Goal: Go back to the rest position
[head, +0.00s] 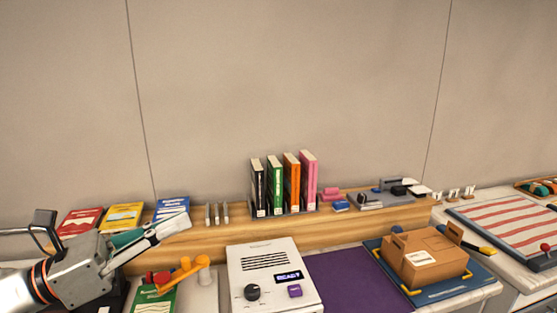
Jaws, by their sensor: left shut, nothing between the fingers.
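My left gripper (178,222) comes in from the lower left and points right and slightly up. Its fingers are together and hold nothing. It hangs in front of the wooden shelf (222,247), near the blue book (172,206), whose lower part it covers in this view. My right gripper is not in the head view.
Upright books (308,182) stand on the shelf. Below are a white device (274,262) with a dial, a purple mat (347,282), a cardboard box (428,258) on a blue tray (480,285), and a green book (152,301). A striped board (515,225) lies at right.

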